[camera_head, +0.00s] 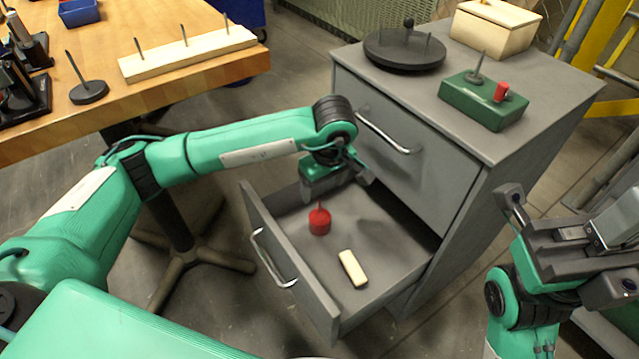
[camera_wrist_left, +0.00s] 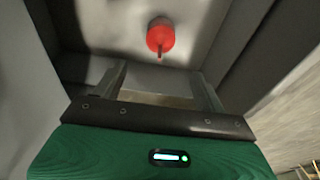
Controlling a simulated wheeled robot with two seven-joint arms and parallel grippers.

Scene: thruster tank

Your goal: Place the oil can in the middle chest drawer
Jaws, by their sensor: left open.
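The red oil can (camera_head: 320,222) stands upright on the floor of the open grey drawer (camera_head: 290,262), with its thin spout up. This drawer is below a closed upper drawer (camera_head: 418,160); whether another drawer lies beneath is hidden. My left gripper (camera_head: 348,183) is over the back part of the open drawer, behind the can. In the left wrist view the oil can (camera_wrist_left: 160,36) is beyond the open, empty fingers (camera_wrist_left: 158,86), apart from them. My right gripper (camera_head: 570,245) is at the right, away from the chest; its jaw state is unclear.
A cream block (camera_head: 352,268) lies in the drawer near the can. The chest top (camera_head: 440,85) holds a dark round stand (camera_head: 404,50), a wooden box (camera_head: 494,28) and a green block with a red piece (camera_head: 482,100). A wooden workbench (camera_head: 150,85) is at the left.

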